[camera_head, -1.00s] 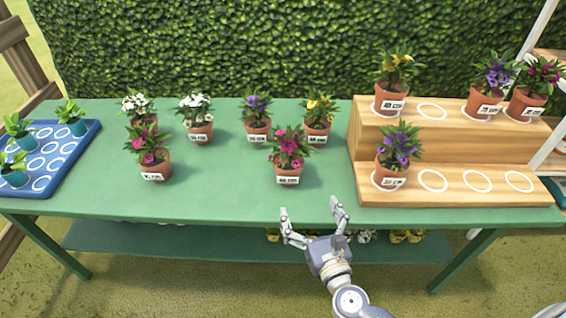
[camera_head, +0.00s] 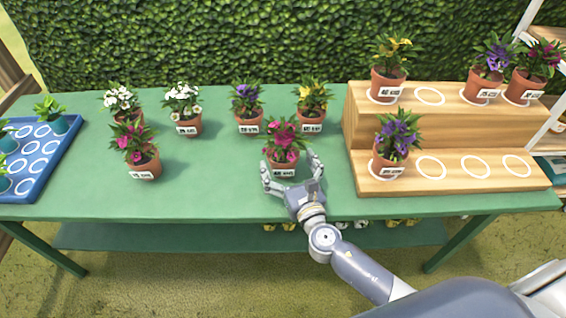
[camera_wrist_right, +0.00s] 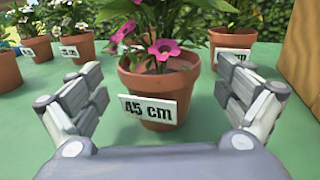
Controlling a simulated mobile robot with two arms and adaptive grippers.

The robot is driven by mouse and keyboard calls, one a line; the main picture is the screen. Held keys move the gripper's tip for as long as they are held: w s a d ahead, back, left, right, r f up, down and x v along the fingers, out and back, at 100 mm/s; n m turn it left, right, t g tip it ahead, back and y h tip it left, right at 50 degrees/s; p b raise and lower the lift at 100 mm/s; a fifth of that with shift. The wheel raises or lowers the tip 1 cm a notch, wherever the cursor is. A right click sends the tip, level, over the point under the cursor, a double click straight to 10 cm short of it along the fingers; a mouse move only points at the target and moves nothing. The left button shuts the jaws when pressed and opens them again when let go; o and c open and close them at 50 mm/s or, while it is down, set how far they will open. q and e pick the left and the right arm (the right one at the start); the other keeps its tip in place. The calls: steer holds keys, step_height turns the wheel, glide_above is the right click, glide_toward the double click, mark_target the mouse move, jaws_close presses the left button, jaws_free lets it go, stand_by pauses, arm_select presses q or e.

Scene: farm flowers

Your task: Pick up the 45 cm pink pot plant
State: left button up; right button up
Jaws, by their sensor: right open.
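The pink pot plant (camera_head: 283,146) stands upright on the green table, in a terracotta pot with a white label. In the right wrist view its label reads "45 cm" on the pot (camera_wrist_right: 155,88), which is centred between the fingers. My right gripper (camera_head: 291,178) is open at the front of this pot, with one finger toward each side. In the right wrist view the fingers of the gripper (camera_wrist_right: 160,105) are spread wider than the pot, and gaps show on both sides. My left gripper is not in view.
Another pink plant (camera_head: 136,150) stands to the left. White, purple and yellow plants stand behind, the yellow one (camera_head: 312,105) close behind right. A wooden stepped stand (camera_head: 440,150) with several plants is on the right. A blue tray (camera_head: 40,160) lies far left.

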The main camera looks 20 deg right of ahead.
mark_target(284, 156)
steer(key=shift+w, duration=1.6)
steer(key=shift+c, duration=0.4)
steer(key=c, duration=1.3)
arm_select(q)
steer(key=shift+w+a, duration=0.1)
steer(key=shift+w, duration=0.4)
arm_select(e)
steer(key=shift+c, duration=0.5)
steer(key=shift+r, duration=0.15)
